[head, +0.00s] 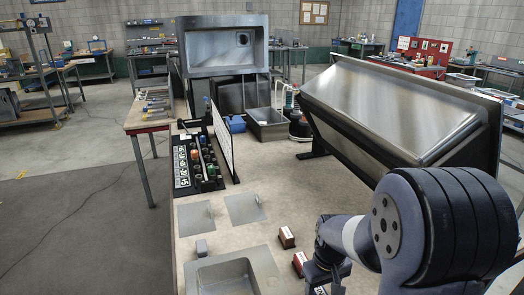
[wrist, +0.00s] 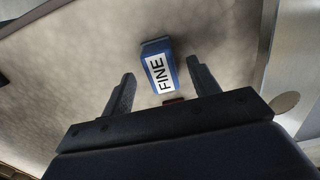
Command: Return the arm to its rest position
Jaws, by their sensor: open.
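My arm (head: 415,225) reaches in from the lower right of the head view, bent down over the bench. In the wrist view my gripper (wrist: 160,70) is open, its two dark fingers apart. A blue block (wrist: 153,43) with a white label reading FINE shows between and beyond the fingertips, with a visible gap to each finger. It seems to stand on the bench below; its depth is hard to tell. A bit of a reddish block (wrist: 174,101) shows at the gripper's base edge. In the head view the fingers are hidden or cut off.
The bench top (head: 330,200) holds two red-brown blocks (head: 287,237) (head: 299,261) beside my arm. A large tilted metal sink (head: 395,105) stands at the right. A raised sink (head: 222,45), a grey bin (head: 268,125), a tool rack (head: 196,160) and a basin (head: 222,277) are also around.

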